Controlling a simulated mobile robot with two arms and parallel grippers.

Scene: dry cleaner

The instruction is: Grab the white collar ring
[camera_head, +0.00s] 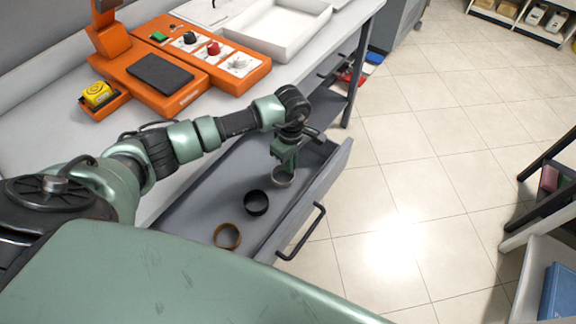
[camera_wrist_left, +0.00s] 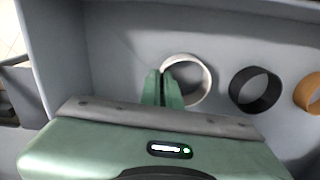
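The white collar ring (camera_head: 281,181) is at the far end of the open grey drawer, under my left gripper (camera_head: 286,165). In the left wrist view the ring (camera_wrist_left: 207,75) shows its round opening, with its left side at my fingertips (camera_wrist_left: 160,74). The fingers are close together, one inside the ring and one outside, and look shut on its wall. Part of that wall is hidden by the fingers. I cannot tell whether the ring is clear of the drawer floor. My right gripper is not in view.
A black ring (camera_head: 256,202) and a brown ring (camera_head: 227,236) lie nearer in the drawer (camera_head: 200,195). The drawer front with its handle (camera_head: 303,232) borders the right side. Above is the counter with an orange device (camera_head: 160,75) and a white tray (camera_head: 277,27).

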